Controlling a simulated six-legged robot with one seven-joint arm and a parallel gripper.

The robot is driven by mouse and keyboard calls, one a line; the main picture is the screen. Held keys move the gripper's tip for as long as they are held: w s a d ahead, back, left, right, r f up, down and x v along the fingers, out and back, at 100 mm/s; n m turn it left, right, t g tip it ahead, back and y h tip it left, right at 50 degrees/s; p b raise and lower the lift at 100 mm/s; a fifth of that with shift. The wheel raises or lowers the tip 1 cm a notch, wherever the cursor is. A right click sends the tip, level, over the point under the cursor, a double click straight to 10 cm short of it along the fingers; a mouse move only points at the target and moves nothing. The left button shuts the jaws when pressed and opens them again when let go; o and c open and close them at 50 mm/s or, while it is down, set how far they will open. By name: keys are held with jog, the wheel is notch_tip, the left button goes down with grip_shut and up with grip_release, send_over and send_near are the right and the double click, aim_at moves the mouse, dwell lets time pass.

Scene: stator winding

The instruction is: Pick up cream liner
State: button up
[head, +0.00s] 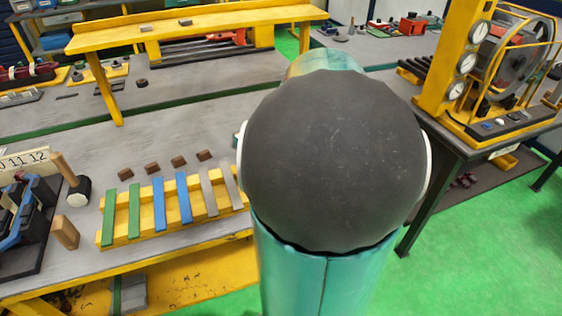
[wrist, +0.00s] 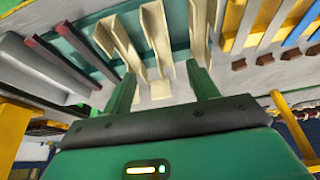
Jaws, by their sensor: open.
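Three cream liners show in the wrist view as long channels with raised walls, side by side: a left one (wrist: 118,43), a middle one (wrist: 157,38) and a right one (wrist: 202,28). My gripper (wrist: 162,76) is open, with its two green fingers spread apart. The near end of the middle liner appears between the fingers in the picture. The right finger overlaps the near end of the right liner, and the left finger is near the end of the left one. I cannot tell height or contact. In the head view my arm hides the liners and gripper.
Dark red-edged strips (wrist: 48,52) lie left of the liners. A yellow rack of green, blue and grey strips (head: 172,200) stands on the bench, with several brown blocks (head: 178,161) behind it. A mallet (head: 72,180) stands left of it. A gauge stand (head: 470,70) is right.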

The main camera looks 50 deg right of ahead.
jog(key=x, duration=1.3)
jog(key=shift+w, duration=0.2)
jog(key=c, duration=0.8)
